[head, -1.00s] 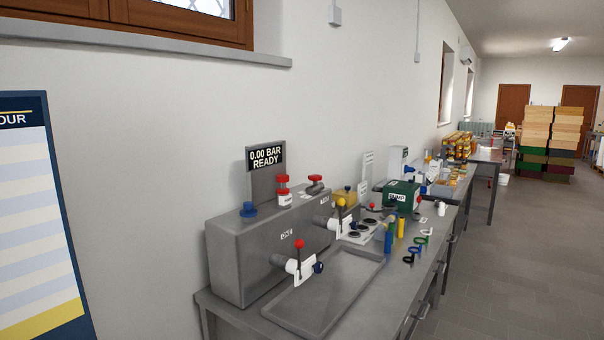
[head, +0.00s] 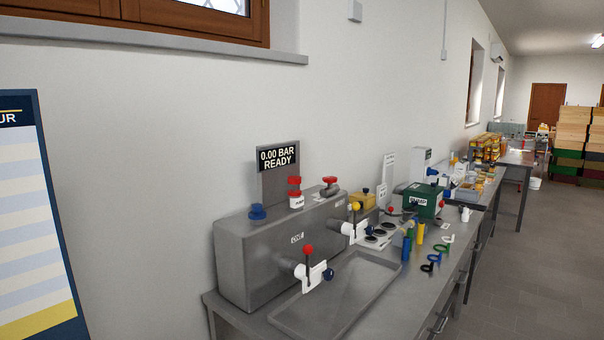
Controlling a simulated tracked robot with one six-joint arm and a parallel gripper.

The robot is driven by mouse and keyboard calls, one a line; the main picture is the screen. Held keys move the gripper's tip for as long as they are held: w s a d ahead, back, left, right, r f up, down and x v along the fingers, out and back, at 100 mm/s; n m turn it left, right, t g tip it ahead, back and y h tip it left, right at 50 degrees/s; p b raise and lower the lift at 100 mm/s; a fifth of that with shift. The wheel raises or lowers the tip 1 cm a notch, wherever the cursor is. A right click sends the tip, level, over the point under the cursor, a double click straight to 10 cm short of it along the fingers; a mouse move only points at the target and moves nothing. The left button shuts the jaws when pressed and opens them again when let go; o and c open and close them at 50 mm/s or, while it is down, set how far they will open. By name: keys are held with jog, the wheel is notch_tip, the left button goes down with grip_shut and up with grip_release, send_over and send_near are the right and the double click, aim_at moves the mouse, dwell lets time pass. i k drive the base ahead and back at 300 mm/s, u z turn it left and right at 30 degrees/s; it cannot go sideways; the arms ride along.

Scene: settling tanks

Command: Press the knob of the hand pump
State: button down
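A grey box unit (head: 285,255) stands on the bench at centre. Its display (head: 278,158) reads "0.00 BAR READY". On its top are a blue knob (head: 257,212), a red-capped white-labelled piece (head: 295,190) and a red handwheel (head: 329,186). Farther along the bench is a green box (head: 424,201) with a white label that seems to read "PUMP". I cannot tell for sure which of these is the hand pump. My gripper is not in view.
Two levers, one red-topped (head: 308,250) and one yellow-topped (head: 355,207), stick out from the unit's front. A shallow grey tray (head: 283,319) lies before it. Coloured rings (head: 429,267) and cylinders sit beyond. The floor (head: 530,270) at right is clear. A blue-edged board (head: 60,200) stands at left.

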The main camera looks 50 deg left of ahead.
aim_at(293, 180)
jog(key=z, duration=0.05)
jog(key=i, duration=2.8)
jog(key=u, duration=2.5)
